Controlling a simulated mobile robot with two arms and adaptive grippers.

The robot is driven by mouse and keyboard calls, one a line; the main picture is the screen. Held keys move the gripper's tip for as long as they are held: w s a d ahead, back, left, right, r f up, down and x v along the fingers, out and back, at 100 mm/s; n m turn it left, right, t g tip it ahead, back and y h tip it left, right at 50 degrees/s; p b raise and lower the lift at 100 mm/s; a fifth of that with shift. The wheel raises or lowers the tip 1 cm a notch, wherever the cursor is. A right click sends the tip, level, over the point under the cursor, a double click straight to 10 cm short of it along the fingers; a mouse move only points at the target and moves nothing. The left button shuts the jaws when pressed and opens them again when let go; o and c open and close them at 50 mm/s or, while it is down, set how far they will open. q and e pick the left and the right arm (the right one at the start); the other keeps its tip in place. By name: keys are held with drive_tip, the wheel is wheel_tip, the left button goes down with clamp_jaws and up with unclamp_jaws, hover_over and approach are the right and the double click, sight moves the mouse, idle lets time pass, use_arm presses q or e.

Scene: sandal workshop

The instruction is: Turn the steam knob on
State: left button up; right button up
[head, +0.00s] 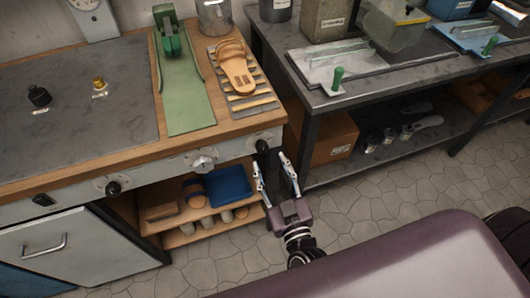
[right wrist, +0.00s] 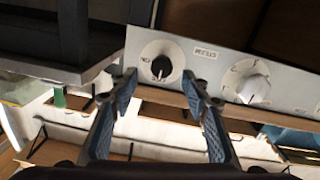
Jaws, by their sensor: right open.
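A black knob (head: 262,146) sits at the right end of the grey front panel of the wooden workbench. In the right wrist view the black knob (right wrist: 162,66) has a pale round dial and a small label beside it, too small to read surely. My right gripper (head: 270,160) is open and empty, in front of that panel end. In the right wrist view its fingertips (right wrist: 158,88) lie to either side below the knob, apparently not touching it. A white knob (head: 203,161) and another black knob (head: 113,188) are farther left on the panel. My left gripper is not in view.
A shelf under the bench holds a blue tray (head: 229,186) and several shoe forms. A sandal (head: 236,68) lies on the bench top near its right edge. A dark table (head: 350,85) stands to the right. Tiled floor (head: 370,185) is open between.

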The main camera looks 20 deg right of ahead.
sight(263, 150)
drive_tip(key=w, duration=0.4)
drive_tip(key=shift+a, duration=0.15)
drive_tip(key=shift+w, duration=0.5)
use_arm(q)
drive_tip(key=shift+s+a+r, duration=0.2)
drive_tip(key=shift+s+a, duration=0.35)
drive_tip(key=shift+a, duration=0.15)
use_arm(e)
drive_tip(key=c, duration=1.2)
drive_tip(key=shift+o, duration=0.2)
